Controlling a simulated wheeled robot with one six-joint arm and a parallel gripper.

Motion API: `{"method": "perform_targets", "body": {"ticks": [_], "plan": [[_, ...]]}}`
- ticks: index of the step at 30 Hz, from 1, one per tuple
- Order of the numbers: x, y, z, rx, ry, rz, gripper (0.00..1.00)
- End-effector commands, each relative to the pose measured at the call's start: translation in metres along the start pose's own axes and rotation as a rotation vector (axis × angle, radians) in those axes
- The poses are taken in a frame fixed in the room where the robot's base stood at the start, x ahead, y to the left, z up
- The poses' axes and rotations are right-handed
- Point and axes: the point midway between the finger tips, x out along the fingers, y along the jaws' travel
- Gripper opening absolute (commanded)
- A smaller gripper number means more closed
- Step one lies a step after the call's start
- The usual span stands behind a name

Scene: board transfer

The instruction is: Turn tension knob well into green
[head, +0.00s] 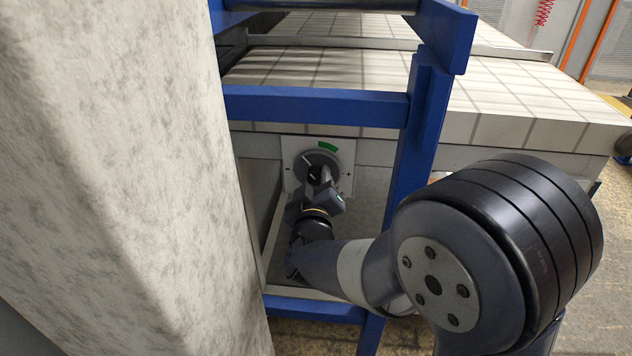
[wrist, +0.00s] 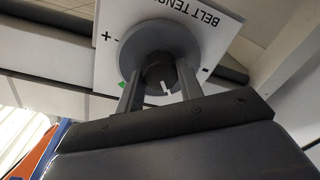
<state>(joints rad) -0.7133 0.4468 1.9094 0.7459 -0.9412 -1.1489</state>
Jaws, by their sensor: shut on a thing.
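The tension knob (head: 315,172) sits on a round grey disc (head: 322,158) on a white panel (head: 290,180). A green arc (head: 328,146) lies at the disc's upper right. A pale pointer line shows at the disc's upper left, outside the green. In the wrist view, upside down, the dark knob (wrist: 158,68) is between the two fingers of my gripper (wrist: 160,80), which is shut on it. A white mark (wrist: 167,89) shows between the fingers, and a bit of green (wrist: 122,86) shows left of them. The fingers hide part of the disc.
A blue frame (head: 320,105) crosses above the panel, with a blue post (head: 410,160) to its right. A large pale block (head: 130,180) stands close on the left. A tiled conveyor surface (head: 510,95) lies above and behind.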

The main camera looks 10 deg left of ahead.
Motion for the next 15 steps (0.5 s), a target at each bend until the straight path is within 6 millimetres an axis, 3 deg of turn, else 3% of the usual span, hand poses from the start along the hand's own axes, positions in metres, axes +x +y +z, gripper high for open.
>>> {"method": "perform_targets", "body": {"ticks": [15], "plan": [[-0.0001, -0.0027, 0.0039, 0.385, 0.022, 0.018, 0.13]]}}
